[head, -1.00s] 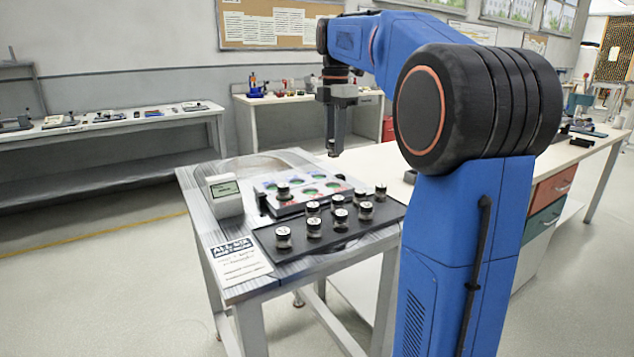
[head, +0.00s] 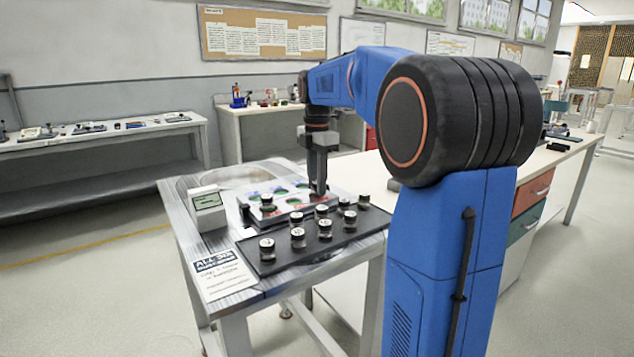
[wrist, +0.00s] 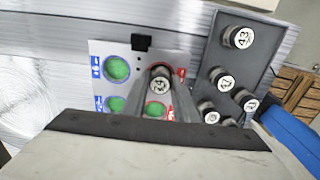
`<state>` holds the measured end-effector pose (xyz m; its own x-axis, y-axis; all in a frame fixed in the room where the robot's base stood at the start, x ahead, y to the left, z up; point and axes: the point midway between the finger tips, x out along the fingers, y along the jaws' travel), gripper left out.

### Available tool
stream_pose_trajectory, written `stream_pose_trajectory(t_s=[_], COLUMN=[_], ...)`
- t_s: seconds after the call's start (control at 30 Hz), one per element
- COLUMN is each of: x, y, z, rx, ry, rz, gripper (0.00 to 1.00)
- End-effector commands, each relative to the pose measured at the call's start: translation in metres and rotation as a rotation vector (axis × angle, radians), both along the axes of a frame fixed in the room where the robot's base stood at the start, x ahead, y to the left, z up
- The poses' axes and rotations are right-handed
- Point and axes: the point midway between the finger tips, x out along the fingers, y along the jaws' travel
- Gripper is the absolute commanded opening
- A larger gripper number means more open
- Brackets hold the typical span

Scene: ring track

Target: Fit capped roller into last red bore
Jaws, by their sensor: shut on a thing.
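In the head view, my gripper (head: 318,190) is low at the board's right side; the roller is hard to make out.
A dark tray (head: 345,240) holding several capped rollers stands at the near right of the board. A white display box (head: 207,207) and a printed sheet (head: 225,275) are at the left.

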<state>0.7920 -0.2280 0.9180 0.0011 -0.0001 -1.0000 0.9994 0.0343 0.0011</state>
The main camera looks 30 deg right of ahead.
Motion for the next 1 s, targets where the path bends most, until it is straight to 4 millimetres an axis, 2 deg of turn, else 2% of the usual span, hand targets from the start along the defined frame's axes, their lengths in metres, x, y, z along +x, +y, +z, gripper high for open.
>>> stream_pose_trajectory(t_s=[0.17, 0.2, 0.23, 0.27, 0.57, 0.67, 0.77, 1.0], x=[0.000, 0.000, 0.000, 0.000, 0.000, 0.000, 0.001, 0.001], y=[0.000, 0.000, 0.000, 0.000, 0.000, 0.000, 0.000, 0.000], z=[-0.003, -0.003, -0.002, -0.002, -0.001, 0.005, 0.017, 0.063], rx=[0.000, 0.000, 0.000, 0.000, 0.000, 0.000, -0.001, -0.001], ry=[0.001, 0.001, 0.001, 0.001, 0.000, -0.001, -0.002, -0.002], rz=[0.000, 0.000, 0.000, 0.000, 0.000, 0.000, 0.000, 0.000], gripper=[0.00, 0.36, 0.43, 0.45, 0.45, 0.45, 0.45, 0.45])
